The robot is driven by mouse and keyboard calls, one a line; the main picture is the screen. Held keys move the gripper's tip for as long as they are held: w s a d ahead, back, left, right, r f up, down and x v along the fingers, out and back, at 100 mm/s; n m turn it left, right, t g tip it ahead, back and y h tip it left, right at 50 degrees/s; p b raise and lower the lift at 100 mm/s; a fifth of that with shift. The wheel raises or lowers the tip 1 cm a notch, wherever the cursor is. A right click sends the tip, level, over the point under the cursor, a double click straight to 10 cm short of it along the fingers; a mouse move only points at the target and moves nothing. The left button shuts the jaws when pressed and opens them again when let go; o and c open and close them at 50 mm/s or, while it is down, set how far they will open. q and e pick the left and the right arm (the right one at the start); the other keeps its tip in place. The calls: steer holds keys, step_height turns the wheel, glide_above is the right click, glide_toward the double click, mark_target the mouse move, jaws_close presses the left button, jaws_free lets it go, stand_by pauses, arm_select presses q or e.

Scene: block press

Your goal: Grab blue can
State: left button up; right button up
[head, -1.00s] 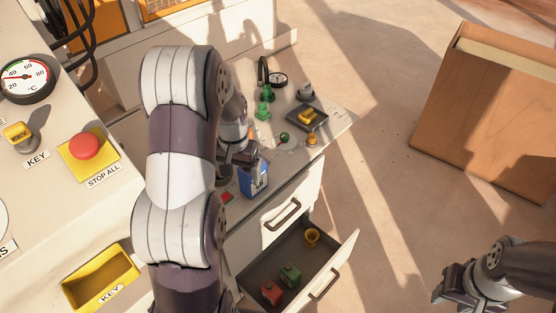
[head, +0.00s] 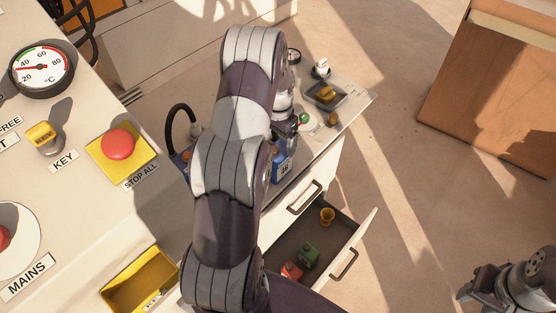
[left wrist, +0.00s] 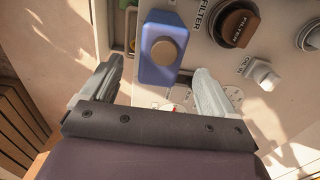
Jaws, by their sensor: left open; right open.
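The blue can (head: 282,166) stands upright on the grey counter, partly hidden by my left arm in the head view. In the left wrist view the blue can (left wrist: 158,72) shows from above with a round brown cap. My left gripper (left wrist: 160,70) is open, with one finger to each side of the can in the picture and a gap on both sides. I cannot tell how far above the can the fingertips are. In the head view my left gripper is mostly hidden behind its arm. My right gripper (head: 466,292) is open and empty at the lower right, far from the can.
An open drawer (head: 350,228) below the counter holds a red block (head: 291,271), a green block (head: 309,256) and a yellow cup (head: 327,215). A grey tray with a yellow block (head: 326,94) stands at the counter's far end. A brown-capped filter (left wrist: 236,27) is right of the can.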

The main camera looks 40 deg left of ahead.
mark_target(278, 148)
arm_select(q)
step_height(278, 148, down, 4)
steer(key=shift+a+f, duration=0.1)
steer(key=shift+f, duration=0.15)
steer(key=shift+s+r, duration=0.1)
jaws_close()
steer(key=shift+r, duration=0.1)
